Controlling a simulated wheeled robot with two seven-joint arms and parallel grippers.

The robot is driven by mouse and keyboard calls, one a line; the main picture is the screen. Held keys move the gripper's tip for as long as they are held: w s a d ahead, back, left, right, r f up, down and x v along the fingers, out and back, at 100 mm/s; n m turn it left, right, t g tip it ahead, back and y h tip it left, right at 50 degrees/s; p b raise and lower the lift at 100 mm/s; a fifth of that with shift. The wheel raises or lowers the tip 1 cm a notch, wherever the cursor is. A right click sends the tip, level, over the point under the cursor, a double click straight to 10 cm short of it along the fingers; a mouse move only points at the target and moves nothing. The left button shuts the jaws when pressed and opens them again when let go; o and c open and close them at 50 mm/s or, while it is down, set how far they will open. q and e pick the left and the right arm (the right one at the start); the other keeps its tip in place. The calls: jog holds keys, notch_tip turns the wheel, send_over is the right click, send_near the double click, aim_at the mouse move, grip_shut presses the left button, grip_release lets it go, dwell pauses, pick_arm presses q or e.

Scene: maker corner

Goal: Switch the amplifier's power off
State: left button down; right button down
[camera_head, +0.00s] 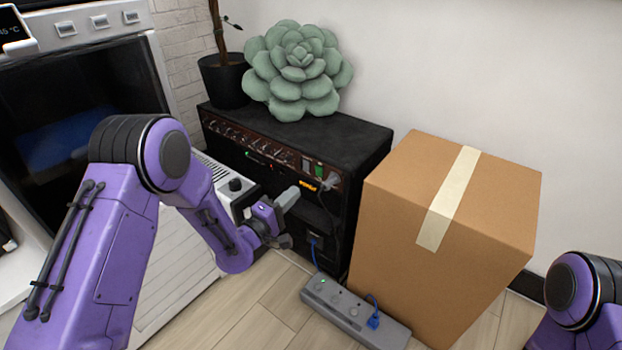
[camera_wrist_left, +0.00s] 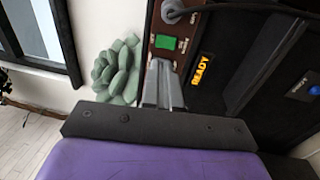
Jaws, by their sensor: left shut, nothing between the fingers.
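The black amplifier (camera_head: 345,140) stands against the wall, with a brown control panel of several knobs along its front. A green switch (camera_head: 319,170) sits near the panel's right end, beside a grey plug; it also shows in the wrist view as a green block (camera_wrist_left: 165,42). An orange "READY" display (camera_wrist_left: 202,68) is lit near it. My left gripper (camera_head: 291,195) is shut and empty, in front of the amplifier just below and left of the switch. In the wrist view its closed fingertips (camera_wrist_left: 163,72) point at the panel close to the switch; contact cannot be told.
A cardboard box (camera_head: 400,190) stands right of the amplifier. A grey power strip (camera_head: 345,308) with a blue plug lies on the floor in front. A white device with a black knob (camera_head: 235,185) is left of my gripper. A succulent (camera_head: 298,75) sits on the amplifier.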

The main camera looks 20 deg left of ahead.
aim_at(318, 169)
pick_arm(q)
jog(key=b+x, duration=0.2)
jog(key=x, duration=0.6)
jog(key=shift+f, duration=0.1)
jog(key=shift+w+d, duration=0.15)
jog(key=shift+w, duration=0.2)
